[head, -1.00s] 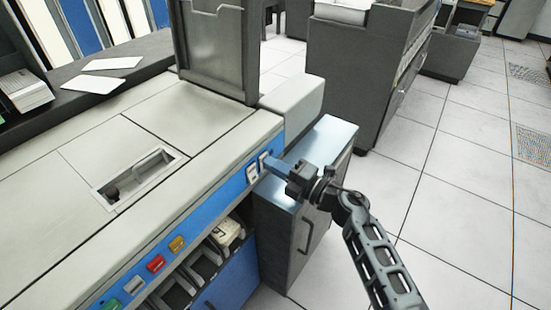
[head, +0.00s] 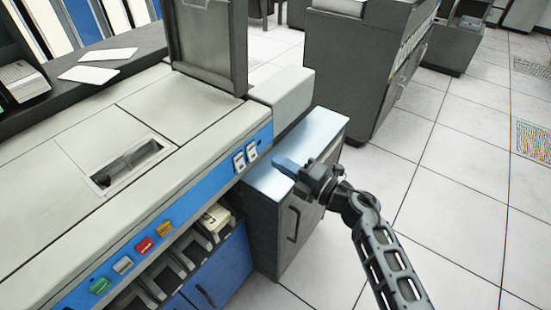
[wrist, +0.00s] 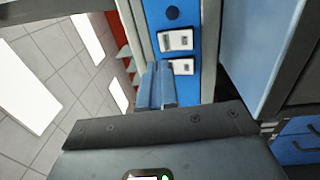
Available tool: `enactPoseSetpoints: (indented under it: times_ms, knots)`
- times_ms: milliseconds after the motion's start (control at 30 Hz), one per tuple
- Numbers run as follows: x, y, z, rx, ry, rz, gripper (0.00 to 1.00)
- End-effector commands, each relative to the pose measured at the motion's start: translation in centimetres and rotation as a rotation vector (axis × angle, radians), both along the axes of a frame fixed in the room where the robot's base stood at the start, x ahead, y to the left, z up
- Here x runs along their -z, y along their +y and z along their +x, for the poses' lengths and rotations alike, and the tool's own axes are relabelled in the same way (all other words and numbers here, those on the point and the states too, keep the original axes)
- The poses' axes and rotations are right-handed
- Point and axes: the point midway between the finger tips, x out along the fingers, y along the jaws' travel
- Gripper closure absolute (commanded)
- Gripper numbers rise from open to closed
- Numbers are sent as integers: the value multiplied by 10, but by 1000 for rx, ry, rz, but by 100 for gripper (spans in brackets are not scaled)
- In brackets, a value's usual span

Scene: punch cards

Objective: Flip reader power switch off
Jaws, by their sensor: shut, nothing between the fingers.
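Two white rocker switches sit on the blue front strip of the reader (head: 120,130), near its right end. The left switch (head: 239,161) and right switch (head: 252,151) are side by side; labels are too small to read, and I cannot tell which is power or its position. My gripper (head: 280,163) is shut and empty, right of the switches and apart from them, over the grey cabinet top. In the wrist view, the shut blue-grey fingers (wrist: 157,68) point toward the strip. One switch (wrist: 175,41) shows clearly there; the other (wrist: 183,67) is partly hidden behind the fingers.
Green (head: 100,286), white, red and yellow buttons line the strip farther left, above card pockets (head: 170,265). A grey cabinet (head: 290,220) stands close under my gripper. A larger grey machine (head: 355,75) is behind. Open tiled floor (head: 460,200) lies to the right.

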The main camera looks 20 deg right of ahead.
Motion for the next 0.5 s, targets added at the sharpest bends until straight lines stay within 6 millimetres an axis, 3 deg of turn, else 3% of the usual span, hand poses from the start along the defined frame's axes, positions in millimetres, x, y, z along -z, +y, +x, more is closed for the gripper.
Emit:
enactPoseSetpoints:
  times_ms: [300,500]
  knots:
    - [-6,-24,-43,2,1,0,100]
    - [-9,-33,-60,1,1,1,100]
